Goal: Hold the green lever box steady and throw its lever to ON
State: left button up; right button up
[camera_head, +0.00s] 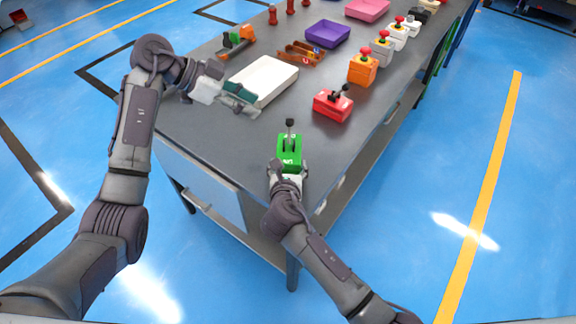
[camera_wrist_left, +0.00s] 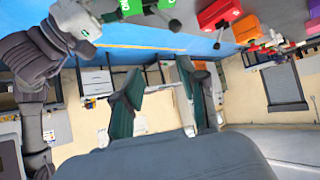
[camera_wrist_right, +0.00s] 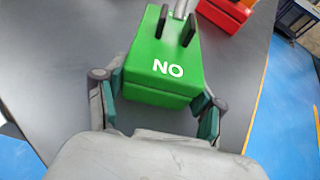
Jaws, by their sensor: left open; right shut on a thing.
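The green lever box (camera_head: 290,150) stands near the table's near corner. Its lever (camera_head: 290,128) has a dark knob and rises from the box's far part; its exact tilt is hard to tell. My right gripper (camera_wrist_right: 160,108) is shut on the green lever box (camera_wrist_right: 165,68) by the sides of its near end, with the white lettering in view. In the left wrist view the box (camera_wrist_left: 131,6) and lever knob (camera_wrist_left: 175,25) show at the top edge. My left gripper (camera_head: 240,98) is open and empty, left of the box, in front of the white tray's near edge.
The white tray (camera_head: 284,75) lies behind my left gripper. A red lever box (camera_head: 333,105) stands behind and right of the green one. An orange button box (camera_head: 363,67) and a purple tray (camera_head: 328,34) are farther back. The tabletop left of the green box is bare.

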pick_arm(q)
jog(key=shift+f, duration=0.1)
jog(key=c, duration=0.5)
jog(key=shift+w+f+m, duration=0.1)
jog(key=shift+m, duration=0.6)
grip_shut()
notch_tip(320, 180, down, 9)
jog(key=w+a+n+t, duration=0.1)
jog(key=n+t, duration=0.2)
jog(key=n, duration=1.2)
jog(key=w+a+n+t, duration=0.1)
jog(key=n+t, duration=0.3)
jog(key=n, duration=1)
jog(key=shift+w+a+r+n+h, duration=0.2)
jog(key=shift+w+a+n+h, duration=0.1)
jog(key=shift+w+n, duration=0.15)
jog(key=shift+d, duration=0.1)
